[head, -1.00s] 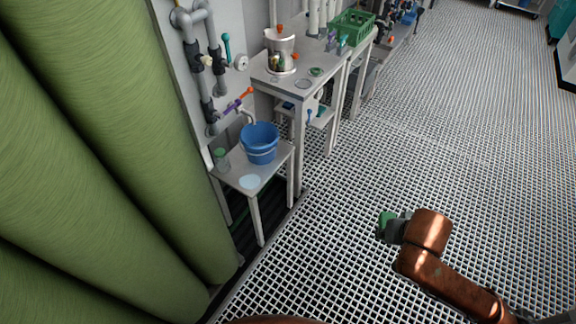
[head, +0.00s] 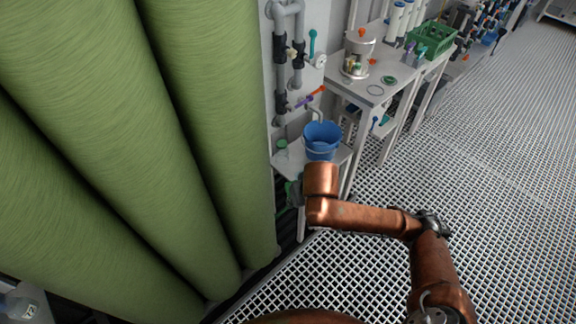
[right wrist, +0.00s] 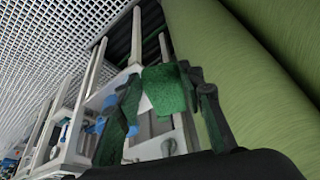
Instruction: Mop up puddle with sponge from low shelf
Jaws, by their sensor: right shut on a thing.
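My right gripper (head: 294,194) is in front of the low white table (head: 291,162), partly hidden behind its own arm. It is shut on a green sponge, which shows between the fingers in the right wrist view (right wrist: 168,88). In the head view only small green edges show beside the wrist. The puddle, a pale patch on the low tabletop in the earlier frame, is hidden by my arm in the head view. I cannot tell whether the sponge touches the tabletop. My left gripper is not in view.
A blue bucket (head: 322,142) stands on the low table, with a green-lidded jar (head: 281,145) to its left. Pipes with valves (head: 297,55) rise behind. Large green rolls (head: 190,130) flank the left. A higher table (head: 372,92) stands beyond; the grated floor at right is clear.

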